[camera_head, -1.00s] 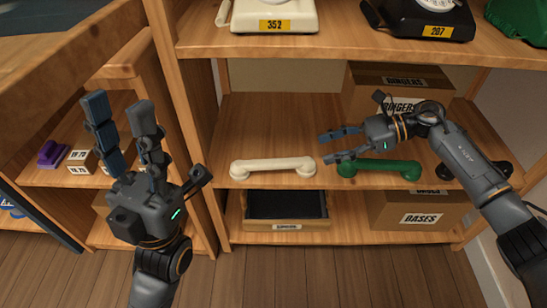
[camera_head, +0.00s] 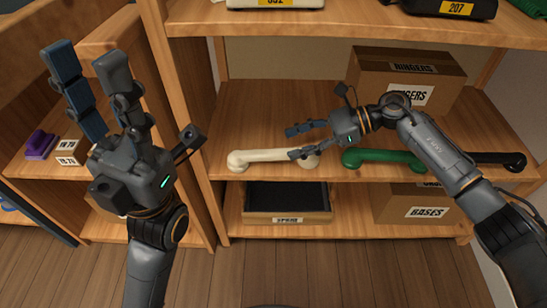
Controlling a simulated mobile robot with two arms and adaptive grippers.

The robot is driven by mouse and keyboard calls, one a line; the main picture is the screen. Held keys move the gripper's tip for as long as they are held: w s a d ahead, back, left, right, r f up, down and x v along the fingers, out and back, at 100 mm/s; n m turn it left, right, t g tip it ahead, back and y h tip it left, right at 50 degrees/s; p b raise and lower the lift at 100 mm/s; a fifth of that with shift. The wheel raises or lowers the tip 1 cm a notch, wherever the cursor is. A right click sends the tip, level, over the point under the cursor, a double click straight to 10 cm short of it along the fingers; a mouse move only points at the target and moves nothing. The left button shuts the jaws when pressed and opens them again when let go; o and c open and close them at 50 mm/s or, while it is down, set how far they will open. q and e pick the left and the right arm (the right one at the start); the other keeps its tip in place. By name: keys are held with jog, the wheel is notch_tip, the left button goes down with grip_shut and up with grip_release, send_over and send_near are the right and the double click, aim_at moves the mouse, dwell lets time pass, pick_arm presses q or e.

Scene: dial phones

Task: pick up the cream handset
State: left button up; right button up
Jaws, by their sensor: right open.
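The cream handset (camera_head: 262,157) lies on the middle shelf board of the wooden shelving, left of the green handset. My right gripper (camera_head: 291,143) is open and empty. In the picture its fingers overlap the right part of the cream handset, one finger above it and one across its right end. I cannot tell whether they touch it. My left gripper (camera_head: 88,67) has its fingers pointing up, apart, with nothing between them. It is in front of the left side shelves, away from the handset.
A green handset (camera_head: 384,158) and a black handset (camera_head: 499,160) lie farther right on the same shelf. A brown box (camera_head: 372,74) stands behind. Phones marked 207 (camera_head: 449,8) sit above with others. A dark tray (camera_head: 287,203) is below. A purple item (camera_head: 40,145) is left.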

aim_at(276, 151)
jog(key=b+x, duration=0.1)
jog(key=x, duration=0.3)
jog(key=shift+s+d+f+b, duration=0.1)
jog(key=shift+s+f+b, duration=0.15)
jog(key=shift+f+b, duration=0.1)
jog(key=shift+a, duration=0.35)
grip_shut()
